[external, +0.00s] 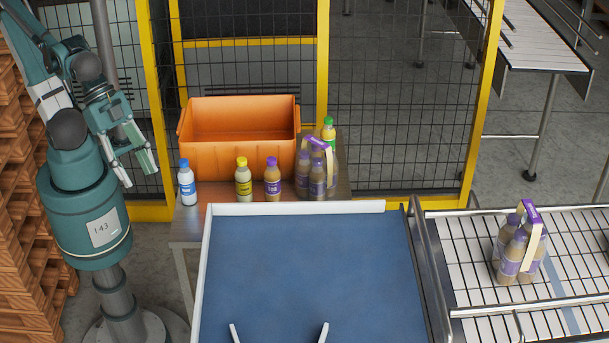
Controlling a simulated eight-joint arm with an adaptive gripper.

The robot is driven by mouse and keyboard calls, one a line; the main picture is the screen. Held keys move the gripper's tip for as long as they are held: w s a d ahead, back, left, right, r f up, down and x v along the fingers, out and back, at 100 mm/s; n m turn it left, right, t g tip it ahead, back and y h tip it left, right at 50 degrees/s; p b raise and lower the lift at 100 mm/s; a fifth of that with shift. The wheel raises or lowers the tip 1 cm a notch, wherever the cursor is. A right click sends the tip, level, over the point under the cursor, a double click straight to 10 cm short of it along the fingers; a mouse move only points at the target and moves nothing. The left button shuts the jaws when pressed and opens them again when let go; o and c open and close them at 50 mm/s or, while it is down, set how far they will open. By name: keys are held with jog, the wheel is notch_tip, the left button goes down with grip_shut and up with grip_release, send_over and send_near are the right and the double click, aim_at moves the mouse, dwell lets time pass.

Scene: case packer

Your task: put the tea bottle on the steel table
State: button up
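My gripper (139,180) hangs at the left, clear of the bottles, with its fingers apart and nothing between them. The steel table (187,228) stands behind the blue surface. On it stand a white bottle with a blue cap (187,187), a yellow-capped bottle with a yellow label (243,184) and a purple-capped brown bottle with a purple label (273,184), all upright. A green-capped bottle (328,130) is partly hidden behind a purple-handled bottle pack (316,178). The labels are too small to read, so I cannot tell for sure which bottle holds tea.
An orange crate (238,158) stands on the table behind the bottles. A blue surface with a white rim (300,208) lies in front, mostly clear. Another bottle pack (512,258) sits on the roller conveyor at right. Yellow-framed mesh fencing (390,110) stands behind.

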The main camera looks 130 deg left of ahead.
jog(key=shift+s+d+m, duration=0.45)
jog(key=shift+d+m, duration=0.05)
jog(key=shift+d, duration=0.25)
notch_tip(320, 180, down, 15)
jog(key=b, duration=1.5)
jog(key=shift+f, duration=0.15)
